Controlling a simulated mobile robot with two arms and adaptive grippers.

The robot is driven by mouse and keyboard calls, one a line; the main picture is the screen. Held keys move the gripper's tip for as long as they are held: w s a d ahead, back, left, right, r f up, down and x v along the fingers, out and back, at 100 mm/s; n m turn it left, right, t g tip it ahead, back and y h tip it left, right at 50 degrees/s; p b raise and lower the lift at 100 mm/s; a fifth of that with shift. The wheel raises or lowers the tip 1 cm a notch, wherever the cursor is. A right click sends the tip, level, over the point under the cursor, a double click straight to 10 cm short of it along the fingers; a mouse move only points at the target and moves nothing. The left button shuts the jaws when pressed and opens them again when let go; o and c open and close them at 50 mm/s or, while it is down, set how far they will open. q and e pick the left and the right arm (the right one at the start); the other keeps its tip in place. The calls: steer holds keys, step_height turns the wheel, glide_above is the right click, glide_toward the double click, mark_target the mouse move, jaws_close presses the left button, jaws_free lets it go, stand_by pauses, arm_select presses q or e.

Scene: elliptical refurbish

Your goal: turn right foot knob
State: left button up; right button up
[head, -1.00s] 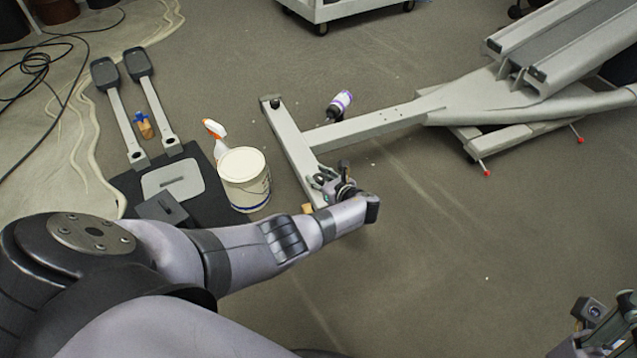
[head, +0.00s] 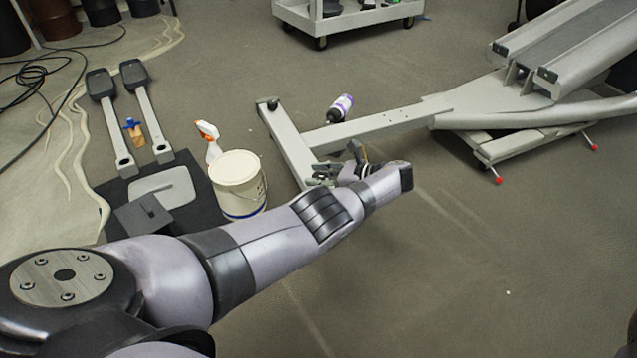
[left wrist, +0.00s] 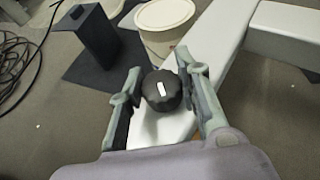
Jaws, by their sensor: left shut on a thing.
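The black foot knob (left wrist: 161,91) with a white mark on its top sits on the near end of the pale grey foot bar (left wrist: 160,128) in the left wrist view. My left gripper (left wrist: 158,78) has one finger on each side of the knob and is shut on it. In the head view my left gripper (head: 326,172) is at the near end of the foot bar (head: 287,145), and it and my wrist hide the knob there. A second black knob (head: 272,104) shows at the bar's far end. My right gripper is out of view.
A white bucket (head: 238,184) and a spray bottle (head: 208,139) stand just left of the bar. A purple-labelled bottle (head: 340,108) lies beside the long grey beam (head: 375,125). Open floor (head: 480,260) lies to the right.

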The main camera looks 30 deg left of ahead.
mark_target(318, 175)
arm_select(q)
steer(key=shift+a+r, duration=0.1)
steer(key=shift+a, duration=0.05)
stand_by(0.3)
steer(key=o, duration=0.9)
steer(key=shift+o, duration=1.3)
steer(key=shift+r, duration=4.95)
